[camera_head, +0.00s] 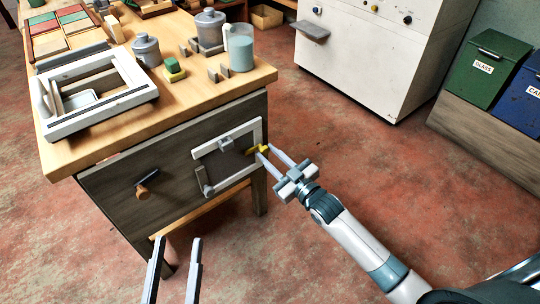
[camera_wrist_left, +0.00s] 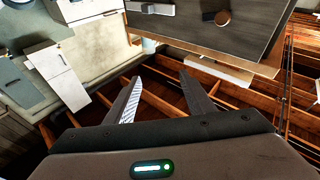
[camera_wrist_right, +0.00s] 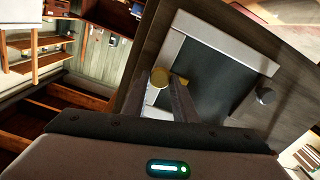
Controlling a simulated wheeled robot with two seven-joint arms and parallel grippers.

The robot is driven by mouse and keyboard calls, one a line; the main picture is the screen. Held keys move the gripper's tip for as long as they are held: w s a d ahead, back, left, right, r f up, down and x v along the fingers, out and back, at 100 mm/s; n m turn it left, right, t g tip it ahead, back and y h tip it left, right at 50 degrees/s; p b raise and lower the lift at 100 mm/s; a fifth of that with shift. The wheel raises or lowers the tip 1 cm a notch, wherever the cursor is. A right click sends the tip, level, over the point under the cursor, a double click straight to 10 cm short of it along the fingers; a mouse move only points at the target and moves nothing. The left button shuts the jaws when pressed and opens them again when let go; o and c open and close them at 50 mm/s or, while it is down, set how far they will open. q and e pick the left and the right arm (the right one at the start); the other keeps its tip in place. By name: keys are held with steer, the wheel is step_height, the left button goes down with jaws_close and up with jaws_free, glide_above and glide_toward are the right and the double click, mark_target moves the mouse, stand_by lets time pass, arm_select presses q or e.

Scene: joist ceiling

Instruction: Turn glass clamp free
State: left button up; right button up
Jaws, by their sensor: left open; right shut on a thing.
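A pale frame (camera_head: 257,128) is mounted on the dark wooden front of the bench, around a dark pane (camera_head: 226,166). A yellow clamp (camera_head: 263,148) sits at the frame's right side. My right gripper (camera_head: 267,151) is shut on this clamp, and its fingers partly hide it. In the right wrist view the clamp's round yellow end (camera_wrist_right: 159,77) shows beside the fingers (camera_wrist_right: 178,95). Grey clamps sit at the frame's top (camera_head: 225,142) and lower left (camera_head: 206,184). My left gripper (camera_head: 180,250) is open and empty, low in front of the bench.
A wooden-grip handle (camera_head: 147,184) sticks out of the bench front left of the frame. The bench top (camera_head: 205,92) holds a tray-like frame (camera_head: 60,126), grey canisters (camera_head: 146,50) and small blocks. A white cabinet (camera_head: 370,55) and bins (camera_head: 485,68) stand behind. The floor between is clear.

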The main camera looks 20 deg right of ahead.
steer(key=m+p, duration=0.3)
steer(key=shift+r, duration=0.15)
steer(key=m+p, duration=0.2)
steer(key=m, duration=0.2)
steer(key=shift+p, duration=0.4)
steer(key=m+p, duration=0.1)
steer(key=m, duration=0.2)
steer(key=shift+d, duration=0.1)
steer(key=m, duration=0.2)
steer(key=shift+m, duration=0.4)
steer(key=m, duration=0.3)
steer(key=shift+f, duration=0.25)
arm_select(q)
steer(key=s+a+f+g+y, duration=0.2)
steer(key=f+g, duration=0.4)
steer(key=f, duration=0.3)
steer(key=s+a+f+g+y, duration=0.2)
steer(key=f+g, duration=0.4)
steer(key=f, duration=0.3)
steer(key=shift+s+a+n+g, duration=0.3)
steer(key=shift+s+a, duration=0.2)
steer(key=shift+a, duration=0.65)
arm_select(e)
steer(key=shift+m, duration=1)
